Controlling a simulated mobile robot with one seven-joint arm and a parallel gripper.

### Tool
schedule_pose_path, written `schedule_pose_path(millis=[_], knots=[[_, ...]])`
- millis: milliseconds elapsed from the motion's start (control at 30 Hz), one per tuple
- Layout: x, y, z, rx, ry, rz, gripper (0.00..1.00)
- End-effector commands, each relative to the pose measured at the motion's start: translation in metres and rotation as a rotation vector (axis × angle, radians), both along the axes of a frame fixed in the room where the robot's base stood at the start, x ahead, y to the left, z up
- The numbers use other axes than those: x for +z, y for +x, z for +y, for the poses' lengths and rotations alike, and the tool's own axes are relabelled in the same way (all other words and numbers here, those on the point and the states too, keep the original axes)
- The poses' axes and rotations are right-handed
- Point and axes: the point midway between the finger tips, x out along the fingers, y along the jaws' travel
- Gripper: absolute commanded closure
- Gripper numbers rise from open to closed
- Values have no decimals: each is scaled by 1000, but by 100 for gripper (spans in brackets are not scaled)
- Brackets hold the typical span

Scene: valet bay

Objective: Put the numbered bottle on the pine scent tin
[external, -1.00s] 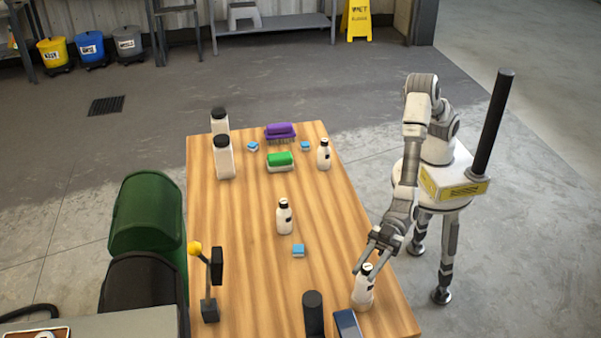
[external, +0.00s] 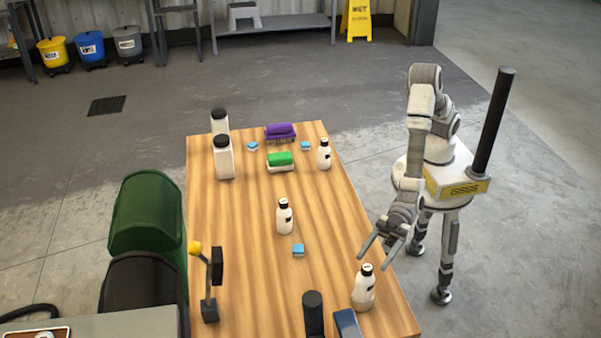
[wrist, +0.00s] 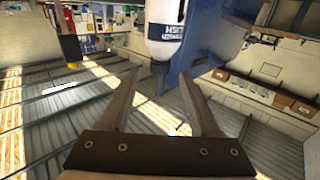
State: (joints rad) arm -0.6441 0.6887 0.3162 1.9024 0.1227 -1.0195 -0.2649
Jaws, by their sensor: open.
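White bottles with dark caps stand upright on the wooden table: one near the front right (external: 363,290), one mid-table (external: 284,217) and one at the far right (external: 324,155). I cannot tell which is the numbered one. Small blue tins lie at mid-table (external: 298,250), far left (external: 253,146) and far right (external: 305,146); their labels are too small to read, so the pine scent one is unclear. My gripper (external: 377,252) is open and empty, above and apart from the front bottle. The wrist view shows a labelled bottle (wrist: 165,30) upside down beyond the open fingers.
Two tall white containers (external: 224,160), a green brush (external: 280,160) and a purple brush (external: 280,131) are at the far end. The table's middle is mostly clear.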

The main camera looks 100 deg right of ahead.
Motion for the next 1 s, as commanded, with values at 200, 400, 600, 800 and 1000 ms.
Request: schedule_pose_path(millis=[200,400,600,800,1000], knots=[[1,-28,-29,0,-1,1,37],[1,-47,-47,0,-1,1,37],[0,-54,-54,-1,0,0,37],[0,-54,-55,-1,1,1,37],[14,-40,-73,-19,-41,24,37]])
